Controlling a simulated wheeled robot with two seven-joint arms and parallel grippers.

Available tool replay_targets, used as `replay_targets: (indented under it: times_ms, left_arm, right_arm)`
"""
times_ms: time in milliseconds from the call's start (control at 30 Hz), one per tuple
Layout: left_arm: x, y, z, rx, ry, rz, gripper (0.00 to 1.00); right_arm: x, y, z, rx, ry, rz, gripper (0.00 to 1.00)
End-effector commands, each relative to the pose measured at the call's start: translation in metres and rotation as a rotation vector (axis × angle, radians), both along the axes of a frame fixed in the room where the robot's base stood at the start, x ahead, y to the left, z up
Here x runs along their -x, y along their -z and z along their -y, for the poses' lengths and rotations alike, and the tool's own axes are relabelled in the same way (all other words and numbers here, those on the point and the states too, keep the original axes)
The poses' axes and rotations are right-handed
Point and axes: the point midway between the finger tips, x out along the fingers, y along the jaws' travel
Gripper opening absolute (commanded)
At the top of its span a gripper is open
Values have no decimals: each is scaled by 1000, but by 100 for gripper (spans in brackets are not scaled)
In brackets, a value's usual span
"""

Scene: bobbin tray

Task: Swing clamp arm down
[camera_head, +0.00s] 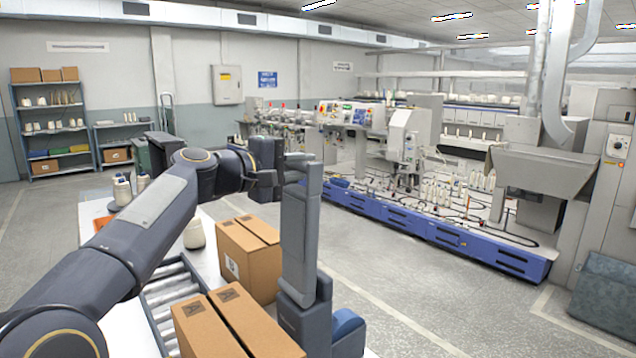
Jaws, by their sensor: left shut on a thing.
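The clamp arm (299,235) is a tall grey upright bar near the middle of the head view. It stands nearly vertical. Its lower end meets a dark grey base (304,318) beside a rounded blue part (347,328) at the bottom edge. My left gripper (288,178) reaches in from the left and is shut on the clamp arm near its top. The exact contact of the fingers is partly hidden. My right gripper is out of view.
Cardboard boxes (248,262) stand on a white table beside a roller conveyor (172,290), left of the clamp arm. A white bobbin (194,234) stands behind them. Open grey floor (400,300) lies to the right, before a long blue-based machine (440,235).

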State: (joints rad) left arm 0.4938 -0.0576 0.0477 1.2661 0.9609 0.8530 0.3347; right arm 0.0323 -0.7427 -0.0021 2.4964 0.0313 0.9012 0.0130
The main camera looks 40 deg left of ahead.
Motion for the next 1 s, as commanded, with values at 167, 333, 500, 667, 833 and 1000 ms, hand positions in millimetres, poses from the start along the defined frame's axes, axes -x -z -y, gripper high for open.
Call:
replay_targets:
  times_ms: [167, 333, 500, 667, 833, 1000]
  left_arm:
    - [7, 17, -2, 0, 9, -29, 0]
    - [17, 18, -6, 1, 9, -32, 0]
    - [26, 19, -8, 1, 9, -33, 0]
    - [35, 19, -11, 1, 9, -33, 0]
    - [45, 19, -14, 1, 9, -32, 0]
    - [55, 19, -17, 2, 9, -32, 0]
  right_arm:
    - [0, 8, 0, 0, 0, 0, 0]
    - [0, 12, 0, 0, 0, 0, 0]
    - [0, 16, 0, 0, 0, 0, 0]
    - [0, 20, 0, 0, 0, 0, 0]
    - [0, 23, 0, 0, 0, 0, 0]
    - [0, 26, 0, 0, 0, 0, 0]
